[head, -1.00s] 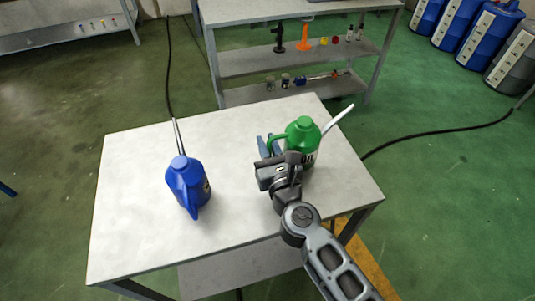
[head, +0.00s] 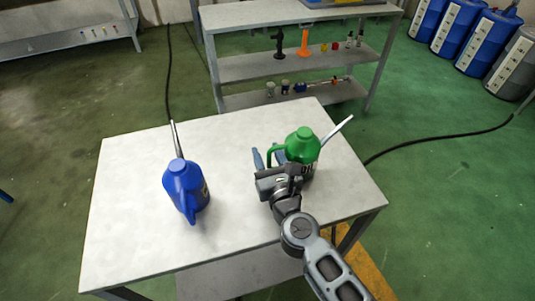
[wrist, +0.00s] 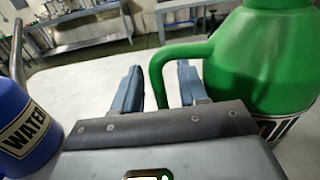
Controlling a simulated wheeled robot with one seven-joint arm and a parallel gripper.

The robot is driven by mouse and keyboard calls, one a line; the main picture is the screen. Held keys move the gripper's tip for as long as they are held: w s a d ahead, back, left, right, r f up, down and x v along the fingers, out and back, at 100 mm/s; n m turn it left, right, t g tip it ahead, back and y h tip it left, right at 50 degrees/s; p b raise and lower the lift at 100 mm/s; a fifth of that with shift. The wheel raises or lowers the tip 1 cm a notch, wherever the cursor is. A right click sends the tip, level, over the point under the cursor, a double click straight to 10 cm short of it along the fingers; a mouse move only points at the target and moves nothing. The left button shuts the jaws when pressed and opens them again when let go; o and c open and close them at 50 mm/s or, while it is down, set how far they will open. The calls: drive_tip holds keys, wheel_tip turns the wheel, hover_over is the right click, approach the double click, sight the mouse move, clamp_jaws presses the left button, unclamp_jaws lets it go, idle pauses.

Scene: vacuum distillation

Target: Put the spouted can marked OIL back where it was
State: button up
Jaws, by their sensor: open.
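The green spouted can (head: 303,147) stands at the right side of the table, its pale spout pointing up and right. Its label, partly cut off in the wrist view (wrist: 262,75), ends in "IL". My gripper (head: 268,158) is open at the left of this can. In the wrist view its two blue-grey fingers (wrist: 160,88) stand apart, with the can's green handle (wrist: 158,75) between them. The can looks upright. Its base is partly hidden by my gripper in the head view. A blue spouted can (head: 186,190) marked WATER (wrist: 25,130) stands on the left.
The white table (head: 130,235) is clear between the cans and along its left and front parts. A shelf bench (head: 240,67) with small items stands behind it. Blue drums (head: 465,30) are at the back right, and a black cable (head: 440,135) runs over the floor.

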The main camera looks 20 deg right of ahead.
drive_tip(key=shift+r, duration=0.1)
drive_tip(key=s+b, duration=0.1)
drive_tip(key=s, duration=1)
drive_tip(key=shift+s, duration=0.55)
